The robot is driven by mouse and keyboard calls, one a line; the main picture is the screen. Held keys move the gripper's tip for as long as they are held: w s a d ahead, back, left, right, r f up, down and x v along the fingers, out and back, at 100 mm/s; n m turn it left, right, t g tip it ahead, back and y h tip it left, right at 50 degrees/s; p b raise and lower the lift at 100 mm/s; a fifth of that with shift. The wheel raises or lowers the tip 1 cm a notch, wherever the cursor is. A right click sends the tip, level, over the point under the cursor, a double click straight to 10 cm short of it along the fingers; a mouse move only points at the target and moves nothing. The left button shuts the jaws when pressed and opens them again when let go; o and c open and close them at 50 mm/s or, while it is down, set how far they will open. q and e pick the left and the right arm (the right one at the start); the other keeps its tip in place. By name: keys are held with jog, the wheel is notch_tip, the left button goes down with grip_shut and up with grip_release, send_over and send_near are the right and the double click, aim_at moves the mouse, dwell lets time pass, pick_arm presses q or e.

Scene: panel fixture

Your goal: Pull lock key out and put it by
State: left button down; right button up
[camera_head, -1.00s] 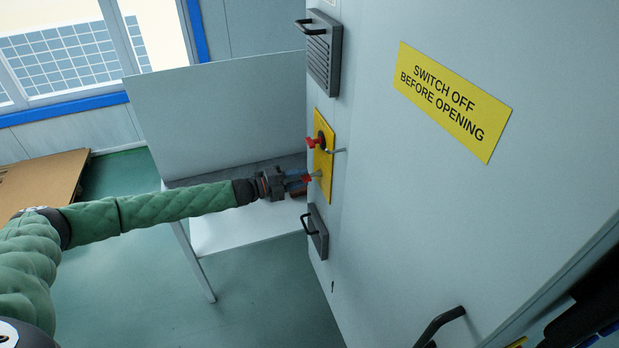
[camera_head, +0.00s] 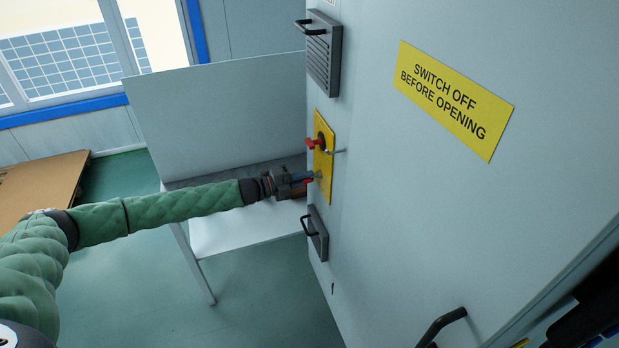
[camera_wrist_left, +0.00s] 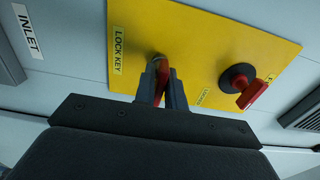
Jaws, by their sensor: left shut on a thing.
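The lock key is a red-handled key (camera_wrist_left: 161,84) at the yellow plate (camera_wrist_left: 201,38), beside the "LOCK KEY" label (camera_wrist_left: 118,50) in the left wrist view. My left gripper (camera_wrist_left: 161,85) is shut on its red handle, close to the plate. In the head view my left gripper (camera_head: 309,177) meets the lower part of the yellow plate (camera_head: 325,178) on the cabinet. The fingers hide part of the key, and I cannot tell how deep its shaft sits. My right gripper is not in view.
A red rotary handle (camera_head: 314,143) sits higher on the plate. Black-handled grey boxes stand above (camera_head: 324,60) and below (camera_head: 317,233) it. A white table (camera_head: 240,228) with an upright panel is behind my left arm. A cabinet handle (camera_head: 440,325) juts out at lower right.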

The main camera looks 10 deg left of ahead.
pick_arm(q)
jog(key=shift+v, duration=1.2)
dwell(0.8)
